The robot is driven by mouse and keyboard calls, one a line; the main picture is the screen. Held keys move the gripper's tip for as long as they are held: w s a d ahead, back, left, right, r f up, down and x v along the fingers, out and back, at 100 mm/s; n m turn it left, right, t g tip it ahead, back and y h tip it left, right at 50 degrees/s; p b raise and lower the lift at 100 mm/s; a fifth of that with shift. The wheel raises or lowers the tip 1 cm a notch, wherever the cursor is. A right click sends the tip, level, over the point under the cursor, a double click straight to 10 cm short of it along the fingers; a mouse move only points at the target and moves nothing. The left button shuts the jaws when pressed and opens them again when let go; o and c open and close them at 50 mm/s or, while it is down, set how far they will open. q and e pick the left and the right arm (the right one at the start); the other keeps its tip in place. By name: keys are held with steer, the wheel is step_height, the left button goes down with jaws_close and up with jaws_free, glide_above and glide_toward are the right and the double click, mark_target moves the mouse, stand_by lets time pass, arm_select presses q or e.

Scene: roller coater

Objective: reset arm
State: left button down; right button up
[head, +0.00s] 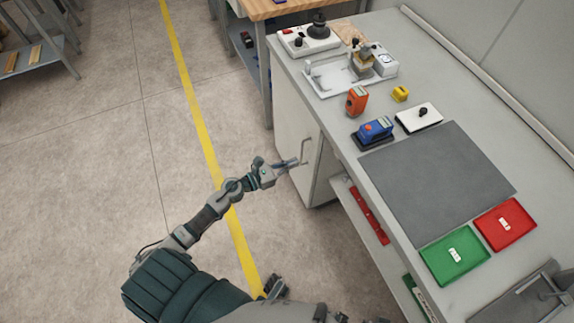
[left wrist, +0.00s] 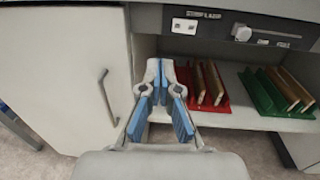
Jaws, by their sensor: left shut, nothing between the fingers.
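My left arm reaches in from the lower left in the head view. Its gripper (head: 290,164) is shut and empty, in front of the white cabinet door and close to the door's handle (head: 305,151). In the left wrist view my gripper (left wrist: 160,75) shows its blue-padded fingers with nothing held between them. There the cabinet door handle (left wrist: 107,97) is to the left of the fingers, apart from them. My right gripper cannot be made out in either view.
The grey workbench (head: 480,130) carries a grey mat (head: 435,180), a green tray (head: 440,262), a red tray (head: 500,238), a blue device (head: 375,129) and an orange device (head: 356,101). Its lower shelf holds red (left wrist: 215,100) and green (left wrist: 262,95) racks. Open floor lies left.

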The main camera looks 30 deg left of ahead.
arm_select(q)
steer(key=shift+v, duration=0.8)
arm_select(e)
steer(key=shift+s+d+r, duration=0.1)
steer(key=shift+d+r, duration=0.1)
steer(key=shift+r, duration=0.2)
arm_select(q)
steer(key=shift+d+r, duration=0.1)
arm_select(e)
steer(key=shift+a, duration=0.15)
